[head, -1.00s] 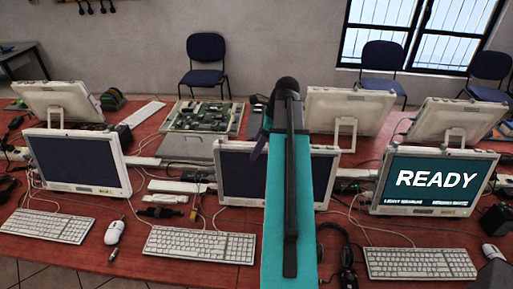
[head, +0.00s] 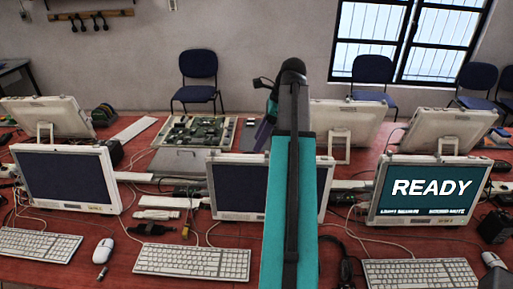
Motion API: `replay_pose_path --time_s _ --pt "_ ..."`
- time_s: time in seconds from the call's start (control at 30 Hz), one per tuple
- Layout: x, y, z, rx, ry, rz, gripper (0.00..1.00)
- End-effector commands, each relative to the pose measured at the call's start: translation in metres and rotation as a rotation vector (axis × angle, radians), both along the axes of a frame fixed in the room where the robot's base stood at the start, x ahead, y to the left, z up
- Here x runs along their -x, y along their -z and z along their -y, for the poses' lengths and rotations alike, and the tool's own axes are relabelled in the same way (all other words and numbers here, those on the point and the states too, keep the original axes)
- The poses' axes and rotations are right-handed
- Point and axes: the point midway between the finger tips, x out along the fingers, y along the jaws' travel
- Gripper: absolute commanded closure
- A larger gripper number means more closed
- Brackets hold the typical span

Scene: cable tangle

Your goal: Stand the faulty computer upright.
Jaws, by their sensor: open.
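An opened unit with bare green circuit boards (head: 205,131) lies flat at the back left of the middle. It looks like a computer lying down, with a grey flat panel (head: 183,162) in front of it. Three computers face me upright in the front row: the left (head: 66,178) and middle (head: 238,188) screens are dark, and the right one (head: 431,187) reads READY. My teal arm reaches over the middle computer and hides part of it.
Keyboards (head: 193,261), mice (head: 103,250) and loose cables crowd the red table (head: 60,270). More computers (head: 445,130) stand in the back row, turned away. Blue chairs (head: 198,66) stand by the wall. Little table is bare; a small patch shows near the opened unit.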

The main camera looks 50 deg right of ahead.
Motion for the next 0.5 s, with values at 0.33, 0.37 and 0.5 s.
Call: replay_pose_path --time_s 0.33,0.37,0.5 --pt "0.008 -0.031 0.009 -0.001 0.001 -0.001 0.5" --pt "0.009 -0.032 0.009 -0.001 0.001 -0.001 0.5" --pt "0.011 -0.037 0.011 -0.001 0.001 -0.001 0.5"
